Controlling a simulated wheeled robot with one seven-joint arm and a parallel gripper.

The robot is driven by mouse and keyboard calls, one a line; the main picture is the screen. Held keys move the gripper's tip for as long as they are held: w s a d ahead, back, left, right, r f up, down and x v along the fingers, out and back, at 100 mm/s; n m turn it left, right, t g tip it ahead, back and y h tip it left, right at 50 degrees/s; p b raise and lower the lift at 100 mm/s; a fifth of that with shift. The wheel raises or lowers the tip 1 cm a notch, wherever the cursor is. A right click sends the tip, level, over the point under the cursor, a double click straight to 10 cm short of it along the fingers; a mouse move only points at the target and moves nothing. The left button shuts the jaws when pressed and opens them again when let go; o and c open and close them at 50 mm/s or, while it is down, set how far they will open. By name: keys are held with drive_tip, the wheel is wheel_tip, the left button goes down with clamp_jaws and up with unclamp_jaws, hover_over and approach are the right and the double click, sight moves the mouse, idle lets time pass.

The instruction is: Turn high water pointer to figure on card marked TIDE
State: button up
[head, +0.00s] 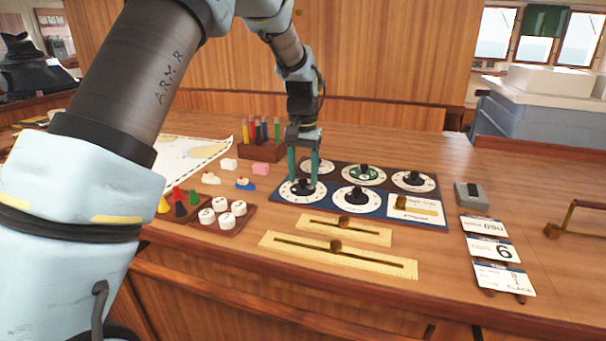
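A dark blue panel (376,214) on the desk carries several white dials with black pointer knobs; their labels are too small to read. My gripper (303,183) points down over the front-left dial (290,193). Its two teal fingers are apart, one on each side of that dial's black knob; contact cannot be told. Other dials are the front-middle (357,198), back-left (324,167), green-centred back-middle (363,174) and back-right (414,182). Three cards lie at the right: one reads 090 (485,226), one 6 (493,250), one seemingly SLACK (505,279). I cannot read which says TIDE.
A plate with a brass knob (415,209) fills the panel's front-right corner. Two brass slider rulers (344,229) (338,253) lie in front. A tray of white pieces (222,213), coloured cones (180,202) and a pencil block (262,150) stand left. A grey box (471,194) stands right.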

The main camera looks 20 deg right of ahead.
sight(303, 180)
wheel_tip(303, 180, up, 11)
drive_tip(key=b, duration=0.2)
idle(0.5)
drive_tip(key=shift+f, duration=0.15)
drive_tip(key=a+f+n, duration=0.1)
drive_tip(key=a+f, duration=0.1)
drive_tip(key=a, duration=0.5)
drive_tip(key=a+f+n, duration=0.2)
drive_tip(key=a, duration=0.6)
drive_tip(key=a+f+n, duration=0.1)
drive_tip(key=a+f, duration=0.1)
drive_tip(key=a, duration=0.6)
drive_tip(key=shift+s+f+n+t, duration=0.15)
drive_tip(key=shift+f+n+t, duration=0.15)
drive_tip(key=shift+f+t, duration=0.1)
drive_tip(key=s+a+f, duration=0.1)
drive_tip(key=a, duration=0.1)
drive_tip(key=s+a+n, duration=0.1)
drive_tip(key=s+a, duration=0.1)
drive_tip(key=a, duration=0.1)
drive_tip(key=s+a+f+n, duration=0.1)
drive_tip(key=a, duration=0.2)
drive_tip(key=shift+s+f, duration=0.3)
drive_tip(key=shift+f, duration=0.05)
drive_tip(key=s+a+f+n, duration=0.1)
drive_tip(key=s+a+f, duration=0.2)
drive_tip(key=s+a, duration=0.3)
drive_tip(key=shift+s+n+t, duration=0.15)
drive_tip(key=shift+n+t, duration=0.15)
drive_tip(key=shift+t, duration=0.1)
